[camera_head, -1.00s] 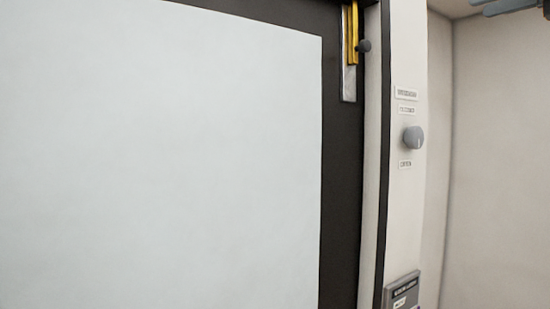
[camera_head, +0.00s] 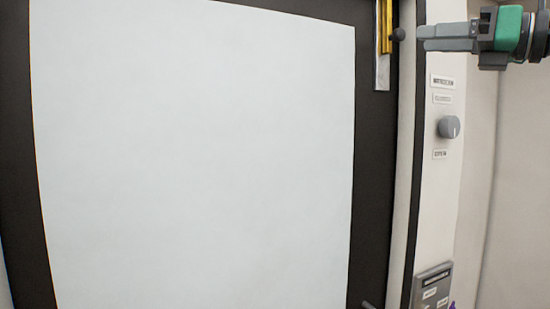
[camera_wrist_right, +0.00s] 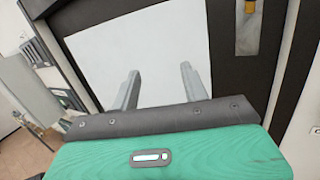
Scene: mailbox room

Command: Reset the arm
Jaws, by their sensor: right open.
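My right gripper (camera_head: 422,39) is at the upper right in the head view, with its arm coming in from the right edge. Its grey fingers point left toward the dark round knob (camera_head: 398,34) beside the gold handle strip (camera_head: 386,25); whether they touch cannot be told. In the right wrist view the two fingers of the right gripper (camera_wrist_right: 158,85) stand apart with nothing between them, in front of the pale panel (camera_wrist_right: 150,45). My left gripper is not in view.
A large white panel (camera_head: 195,150) in a dark frame (camera_head: 375,180) fills most of the head view. A pale post to its right carries small labels and a grey round knob (camera_head: 449,127). A grey box (camera_head: 432,285) is fixed lower down. A pale wall is at the right.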

